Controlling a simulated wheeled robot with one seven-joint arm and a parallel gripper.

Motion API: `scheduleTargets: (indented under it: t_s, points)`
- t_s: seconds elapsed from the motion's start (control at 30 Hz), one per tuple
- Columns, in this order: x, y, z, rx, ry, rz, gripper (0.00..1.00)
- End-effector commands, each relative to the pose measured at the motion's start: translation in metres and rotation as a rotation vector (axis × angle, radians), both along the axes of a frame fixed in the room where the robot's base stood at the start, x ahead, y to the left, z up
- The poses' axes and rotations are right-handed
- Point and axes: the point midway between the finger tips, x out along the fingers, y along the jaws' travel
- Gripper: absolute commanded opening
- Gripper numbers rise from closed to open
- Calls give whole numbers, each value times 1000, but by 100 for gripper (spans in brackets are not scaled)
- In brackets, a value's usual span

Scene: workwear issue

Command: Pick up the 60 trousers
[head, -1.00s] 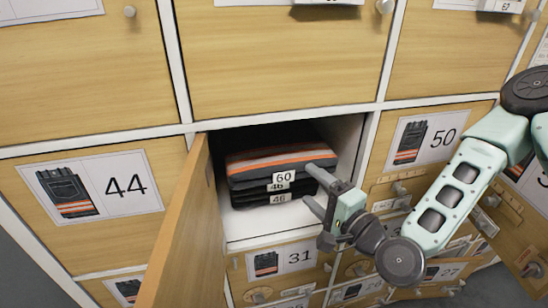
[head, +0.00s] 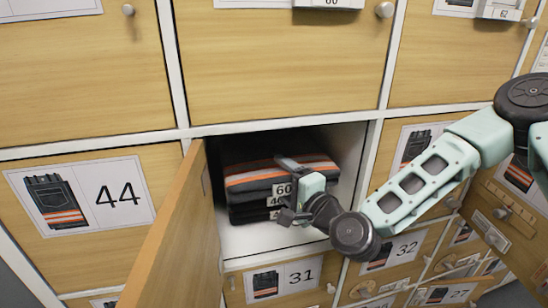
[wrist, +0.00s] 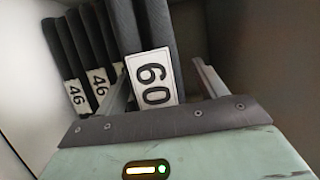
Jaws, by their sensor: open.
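The 60 trousers (head: 248,177), dark with an orange and grey stripe, lie folded on top of a stack in the open locker compartment. Their white 60 label (wrist: 151,78) faces out at the front edge. Two pairs labelled 46 (wrist: 85,50) lie beneath. My gripper (head: 287,188) is open at the front of the stack. In the wrist view its fingers (wrist: 163,88) stand on either side of the 60 label, with the folded edge of the 60 trousers between them. How deep the fingertips reach is hard to tell. The gripper hides part of the stack's right front.
The open wooden door (head: 172,235) stands out on the left of the compartment. The compartment's right wall (head: 347,165) is close to the gripper. Closed doors marked 44 (head: 80,198) and 31 (head: 282,278) surround it. Free floor (head: 255,240) shows in front of the stack.

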Motion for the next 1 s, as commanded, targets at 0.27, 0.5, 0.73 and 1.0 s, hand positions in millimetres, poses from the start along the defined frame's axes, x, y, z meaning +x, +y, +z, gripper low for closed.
scheduleTargets:
  t_s: [0.27, 0.5, 0.73, 1.0]
  points:
    - [5, 3, 0, 1, 1, 0, 71]
    - [5, 3, 0, 0, 0, 0, 12]
    - [5, 3, 2, 2, -5, 0, 0]
    - [5, 3, 12, 2, -6, 0, 0]
